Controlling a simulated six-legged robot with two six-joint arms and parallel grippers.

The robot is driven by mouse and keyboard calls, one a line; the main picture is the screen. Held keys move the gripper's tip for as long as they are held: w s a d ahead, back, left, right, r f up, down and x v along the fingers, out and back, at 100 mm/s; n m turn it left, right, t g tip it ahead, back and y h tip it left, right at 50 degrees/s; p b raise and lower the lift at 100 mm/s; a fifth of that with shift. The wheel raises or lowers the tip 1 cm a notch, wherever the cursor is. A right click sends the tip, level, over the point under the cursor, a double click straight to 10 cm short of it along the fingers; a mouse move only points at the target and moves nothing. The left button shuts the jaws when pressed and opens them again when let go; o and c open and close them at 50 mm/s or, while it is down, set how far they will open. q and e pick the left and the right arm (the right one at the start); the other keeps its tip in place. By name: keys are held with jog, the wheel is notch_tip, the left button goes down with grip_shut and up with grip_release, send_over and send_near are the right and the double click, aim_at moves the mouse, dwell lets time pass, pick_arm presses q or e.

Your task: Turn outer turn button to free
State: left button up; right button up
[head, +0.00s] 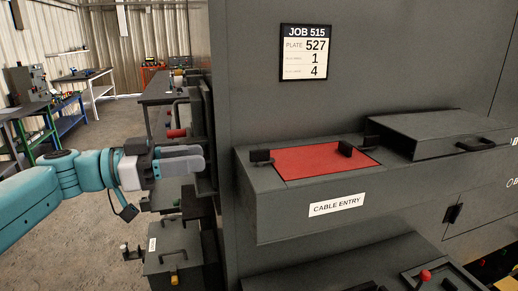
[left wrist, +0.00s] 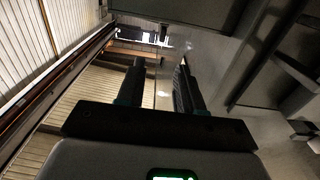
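A red plate (head: 318,160) lies in the top of the grey cable entry box (head: 330,207). One dark turn button (head: 261,157) sits at the plate's left edge. Another dark turn button (head: 346,149) sits near its right end and appears to overlap the red. I cannot tell which is the outer one. My left gripper (head: 202,161) is left of the box, apart from both buttons, pointing right. In the left wrist view its two fingers (left wrist: 160,88) stand apart with nothing between them. My right gripper is not in view.
A raised grey cover (head: 440,132) with a black handle stands right of the red plate. A job sign (head: 304,52) hangs on the grey wall panel above. A red-knobbed lever (head: 425,276) stands below the box. Grey cabinet parts are close to my left gripper.

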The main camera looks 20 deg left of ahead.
aim_at(260, 150)
pick_arm(q)
jog(key=p+x, duration=0.3)
jog(key=x, duration=0.9)
jog(key=shift+w+d, duration=0.1)
jog(key=shift+w, duration=0.2)
jog(key=shift+w+d+f+p, duration=0.1)
jog(key=shift+w+d+p, duration=0.15)
jog(key=shift+d, duration=0.2)
jog(key=shift+a, duration=0.1)
jog(key=shift+c, duration=0.3)
grip_shut()
jog(key=shift+f, duration=0.1)
